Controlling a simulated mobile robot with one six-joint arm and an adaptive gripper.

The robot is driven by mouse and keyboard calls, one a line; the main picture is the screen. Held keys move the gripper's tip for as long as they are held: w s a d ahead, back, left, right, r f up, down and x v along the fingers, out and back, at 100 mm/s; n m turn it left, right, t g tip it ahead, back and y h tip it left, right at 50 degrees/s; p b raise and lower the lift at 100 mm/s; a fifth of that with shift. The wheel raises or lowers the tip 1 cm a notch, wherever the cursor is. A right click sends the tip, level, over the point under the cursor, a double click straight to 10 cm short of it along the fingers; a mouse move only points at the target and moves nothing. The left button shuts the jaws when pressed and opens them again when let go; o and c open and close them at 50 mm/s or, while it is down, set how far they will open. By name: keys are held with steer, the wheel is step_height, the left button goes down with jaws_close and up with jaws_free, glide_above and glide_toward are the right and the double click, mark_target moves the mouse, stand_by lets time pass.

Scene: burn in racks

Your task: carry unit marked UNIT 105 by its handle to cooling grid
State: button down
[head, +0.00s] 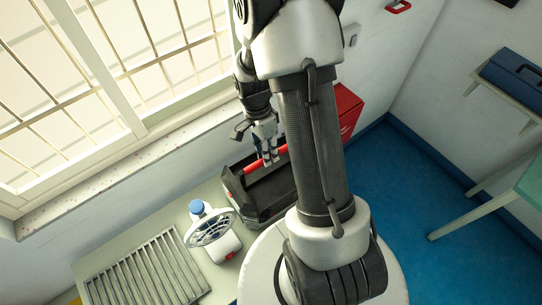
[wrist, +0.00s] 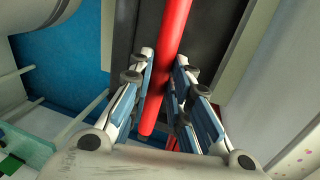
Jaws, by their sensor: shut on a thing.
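A dark unit (head: 232,188) with a red bar handle (head: 250,167) is at the back of the pale bench, partly hidden by my arm. I cannot read any marking on it. My gripper (head: 269,161) is shut on the red handle, which also shows in the wrist view (wrist: 171,45) running between the two fingers (wrist: 160,98). The dark body (wrist: 128,30) lies behind the handle there. I cannot tell whether the unit touches the bench. The cooling grid (head: 147,275), a slatted metal rack, lies on the bench at the lower left and looks empty.
A red box (head: 347,108) is behind my arm. The barred window and sill (head: 110,170) border the bench. Blue floor (head: 420,190) is open at right.

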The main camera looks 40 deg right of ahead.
steer(key=shift+w+f, duration=0.15)
steer(key=shift+w, duration=0.15)
steer(key=c, duration=1.5)
jaws_free()
steer(key=v, duration=1.2)
steer(key=shift+s, duration=0.1)
